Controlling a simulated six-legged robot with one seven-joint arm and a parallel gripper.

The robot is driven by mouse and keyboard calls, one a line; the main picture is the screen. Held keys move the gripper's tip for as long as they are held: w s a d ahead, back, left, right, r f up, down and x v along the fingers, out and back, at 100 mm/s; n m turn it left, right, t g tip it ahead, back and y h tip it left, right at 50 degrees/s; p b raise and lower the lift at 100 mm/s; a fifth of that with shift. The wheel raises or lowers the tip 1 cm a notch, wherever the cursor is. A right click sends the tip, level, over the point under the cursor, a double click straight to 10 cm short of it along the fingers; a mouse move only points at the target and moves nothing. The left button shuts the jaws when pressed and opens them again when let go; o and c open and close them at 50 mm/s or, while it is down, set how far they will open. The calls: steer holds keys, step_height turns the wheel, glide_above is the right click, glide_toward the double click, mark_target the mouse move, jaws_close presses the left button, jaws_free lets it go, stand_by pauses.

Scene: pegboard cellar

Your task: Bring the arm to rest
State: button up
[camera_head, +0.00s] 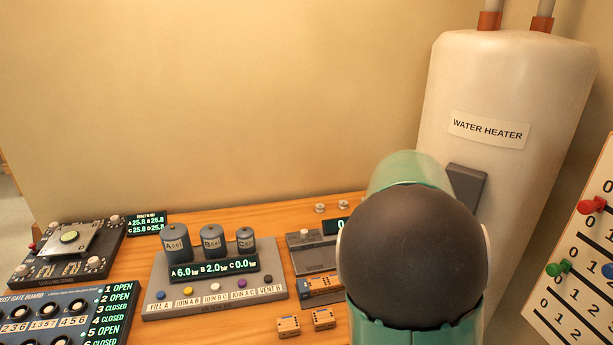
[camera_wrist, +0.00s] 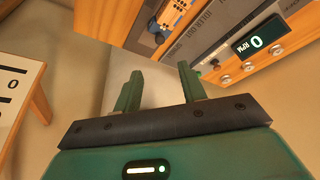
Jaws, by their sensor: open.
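My gripper (camera_wrist: 158,90) shows in the wrist view with its two green fingers apart and nothing between them. Beyond the fingers is a pale surface, and the bench edge lies above and to the right. In the head view my green and dark arm fills the lower right, in front of the bench and the water heater, and hides the gripper. The arm is raised over the right end of the wooden bench (camera_head: 285,215).
A white water heater (camera_head: 490,90) stands behind my arm. The bench carries a panel with three cylinders (camera_head: 215,290), a levelling device (camera_head: 65,250), a gate board (camera_head: 60,320) and small orange blocks (camera_head: 288,326). A white pegboard (camera_head: 590,270) stands at right.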

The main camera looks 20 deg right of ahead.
steer(key=s+a+r+n+t+y, duration=0.1)
steer(key=s+a+r+n, duration=0.1)
steer(key=s+a, duration=0.5)
steer(key=s+a+r+n+t+y, duration=0.1)
steer(key=s+a+n, duration=0.3)
steer(key=a, duration=0.9)
steer(key=s+a+r+n+y, duration=0.1)
steer(key=s+a+n, duration=0.3)
steer(key=s+a, duration=0.5)
steer(key=shift+s+a+r+t, duration=0.35)
steer(key=shift+a+r, duration=0.25)
steer(key=shift+r, duration=0.2)
